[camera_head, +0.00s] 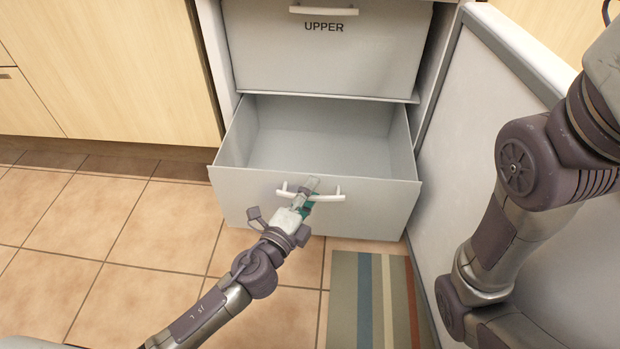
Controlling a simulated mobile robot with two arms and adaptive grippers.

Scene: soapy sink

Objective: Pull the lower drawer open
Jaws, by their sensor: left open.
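The lower drawer (240,200) is pulled out from the cabinet, and its empty grey inside shows from above. Its white bar handle (331,197) runs across the top of the front panel. My left gripper (308,188) is at the handle's middle, with its fingers over the bar. It is open, and I cannot tell whether it touches the bar. The upper drawer (324,60), marked UPPER, is above and has its own white handle (323,10). My right arm fills the right side, but its gripper is out of view.
A grey door or panel (480,130) stands close along the drawer's right side. A striped mat (370,300) lies on the tiled floor in front of the drawer. Wooden cabinets (110,65) are at the left. The tiles at the left are clear.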

